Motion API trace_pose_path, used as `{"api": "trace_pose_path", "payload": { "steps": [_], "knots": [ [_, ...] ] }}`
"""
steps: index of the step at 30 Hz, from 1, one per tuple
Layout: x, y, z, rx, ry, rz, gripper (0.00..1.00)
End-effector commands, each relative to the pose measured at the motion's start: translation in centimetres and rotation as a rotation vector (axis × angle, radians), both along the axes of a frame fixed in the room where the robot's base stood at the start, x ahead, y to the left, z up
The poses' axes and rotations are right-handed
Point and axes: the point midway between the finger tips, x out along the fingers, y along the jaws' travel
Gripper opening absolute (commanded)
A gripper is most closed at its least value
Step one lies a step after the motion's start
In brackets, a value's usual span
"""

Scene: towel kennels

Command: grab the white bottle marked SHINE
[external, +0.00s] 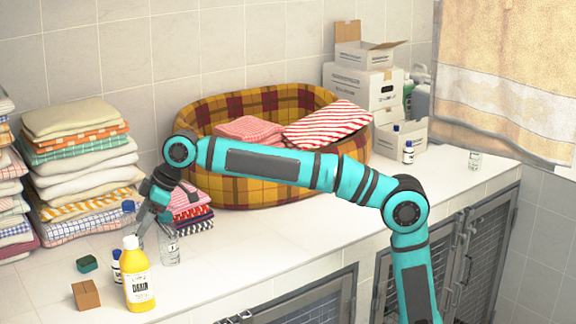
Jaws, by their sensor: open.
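No label reading SHINE can be made out from here. A small white bottle with a dark blue cap (117,268) stands at the front left of the counter, partly behind a yellow bottle. A similar white bottle (408,154) stands by the boxes at the right. A blue cap (129,207) shows just left of my gripper, with what is below it largely hidden. My gripper (153,228) is open and points down over the left part of the counter, close to a clear, pale container (168,249). Its fingers are partly hard to make out.
The yellow bottle (139,279), a brown block (86,295) and a green sponge (87,263) stand nearby. Towel stacks (80,165) rise behind at left. A plaid pet bed (245,193) fills the middle, with folded cloths (192,213) beside it. White boxes (362,85) stand at right.

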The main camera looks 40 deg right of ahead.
Motion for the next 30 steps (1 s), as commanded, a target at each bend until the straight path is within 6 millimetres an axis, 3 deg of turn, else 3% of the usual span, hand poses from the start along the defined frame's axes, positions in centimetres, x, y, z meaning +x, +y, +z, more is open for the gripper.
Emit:
{"api": "trace_pose_path", "payload": {
  "steps": [12, 30],
  "knots": [
    [1.5, 3.7, -6.3, -0.001, 0.000, 0.000, 0.64],
    [2.8, 6.2, -10.6, -0.001, 0.001, -0.001, 0.64]
  ]
}}
